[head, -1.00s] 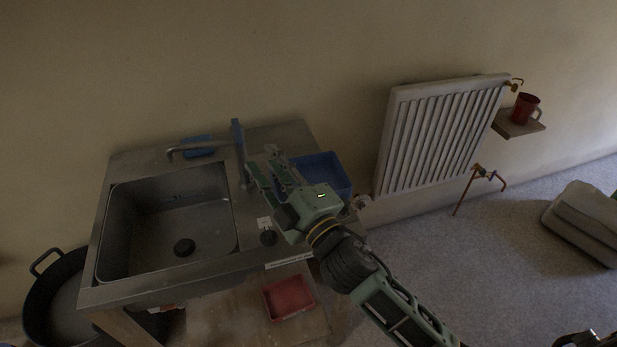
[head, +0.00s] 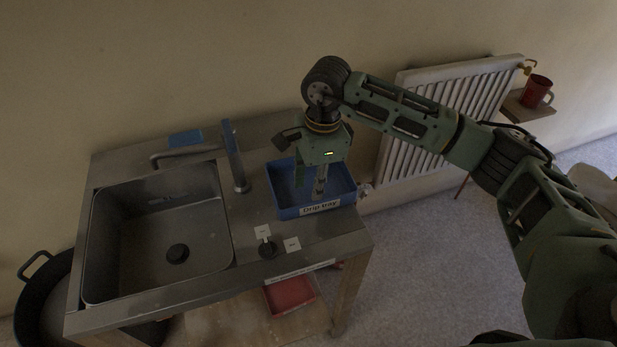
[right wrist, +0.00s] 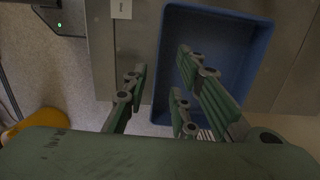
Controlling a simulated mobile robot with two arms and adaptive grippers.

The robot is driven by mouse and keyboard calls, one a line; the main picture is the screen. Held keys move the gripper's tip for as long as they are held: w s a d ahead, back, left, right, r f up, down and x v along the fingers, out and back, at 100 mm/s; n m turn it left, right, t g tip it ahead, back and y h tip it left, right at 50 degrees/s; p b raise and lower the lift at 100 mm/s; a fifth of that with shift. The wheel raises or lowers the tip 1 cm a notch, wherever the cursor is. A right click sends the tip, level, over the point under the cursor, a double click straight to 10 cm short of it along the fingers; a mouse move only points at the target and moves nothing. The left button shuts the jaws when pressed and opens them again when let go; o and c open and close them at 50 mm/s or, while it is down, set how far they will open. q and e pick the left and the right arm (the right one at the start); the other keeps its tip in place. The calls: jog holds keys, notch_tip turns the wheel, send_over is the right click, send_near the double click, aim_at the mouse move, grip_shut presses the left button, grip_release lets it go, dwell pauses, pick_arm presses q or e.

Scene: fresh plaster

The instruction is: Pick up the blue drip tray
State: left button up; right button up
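The blue drip tray (head: 281,192) sits on the right end of the metal sink counter, its front wall labelled "Drip tray". In the right wrist view the tray (right wrist: 258,60) lies below the fingers. My right gripper (head: 309,190) points down over the tray, with its fingers apart. In the wrist view the open right gripper (right wrist: 160,95) has some fingers over the tray's inside and another outside its near-left wall, over the counter edge. My left gripper is not in view.
A tap (head: 236,165) stands left of the tray, beside the sink basin (head: 150,235). A knob (head: 267,249) sits on the counter front. A red tray (head: 290,294) lies on the shelf below. The radiator (head: 395,150) is on the wall to the right.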

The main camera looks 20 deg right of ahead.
aim_at(320, 202)
jog(key=shift+h, duration=0.4)
jog(key=f+p, duration=0.1)
jog(key=f, duration=0.1)
jog(key=d+f+p, duration=0.1)
jog(key=f, duration=0.1)
jog(key=f+p, duration=0.1)
jog(key=f, duration=0.1)
jog(key=shift+s+d+p, duration=0.15)
jog(key=shift+s+p, duration=0.15)
jog(key=shift+f, duration=0.55)
grip_shut()
